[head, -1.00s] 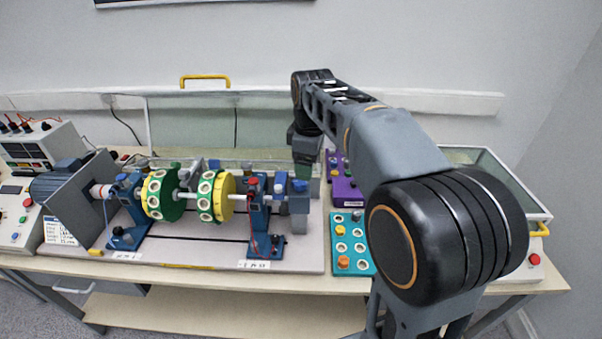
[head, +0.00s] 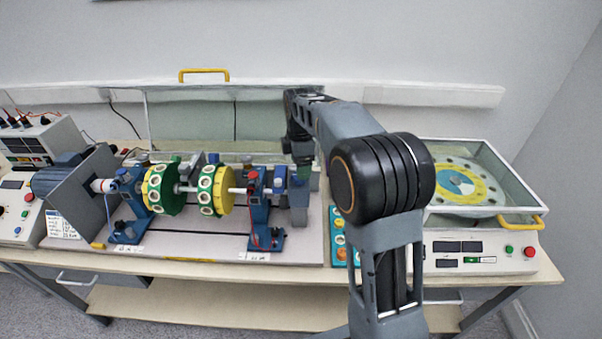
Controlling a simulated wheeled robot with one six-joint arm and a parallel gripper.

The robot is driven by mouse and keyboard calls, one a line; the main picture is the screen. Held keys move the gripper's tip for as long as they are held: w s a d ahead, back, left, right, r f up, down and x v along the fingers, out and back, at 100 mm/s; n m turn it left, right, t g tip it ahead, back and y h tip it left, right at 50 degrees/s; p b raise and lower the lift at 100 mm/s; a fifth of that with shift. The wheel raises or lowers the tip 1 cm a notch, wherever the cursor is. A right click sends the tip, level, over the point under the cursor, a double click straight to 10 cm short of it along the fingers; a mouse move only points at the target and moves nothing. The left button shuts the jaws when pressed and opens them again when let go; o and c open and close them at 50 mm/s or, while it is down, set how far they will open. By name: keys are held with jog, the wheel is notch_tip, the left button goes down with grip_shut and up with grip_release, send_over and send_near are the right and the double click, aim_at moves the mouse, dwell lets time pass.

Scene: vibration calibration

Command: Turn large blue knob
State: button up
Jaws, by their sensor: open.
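A blue knob-like part (head: 280,174) shows at the right end of the shaft rig, next to a blue bearing stand (head: 259,205) with a red cap. A grey block (head: 298,207) stands just right of it; the blue piece on top of this block is now hidden behind my arm's end. I cannot tell for certain which blue part is the large knob. My gripper (head: 303,174) points down over the grey block, small and partly hidden. It is open; I cannot tell whether it touches anything.
Two green and yellow discs (head: 215,190) sit on the shaft to the left. At right stands a glass-sided box (head: 520,182) with a yellow handle and a control panel (head: 475,252).

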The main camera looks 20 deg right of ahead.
jog(key=shift+f, duration=1.8)
jog(key=shift+c, duration=0.5)
jog(key=c, duration=0.8)
jog(key=shift+m, duration=0.3)
jog(key=shift+s+m+p, duration=0.1)
jog(key=shift+m+p, duration=0.35)
jog(key=shift+m, duration=2.05)
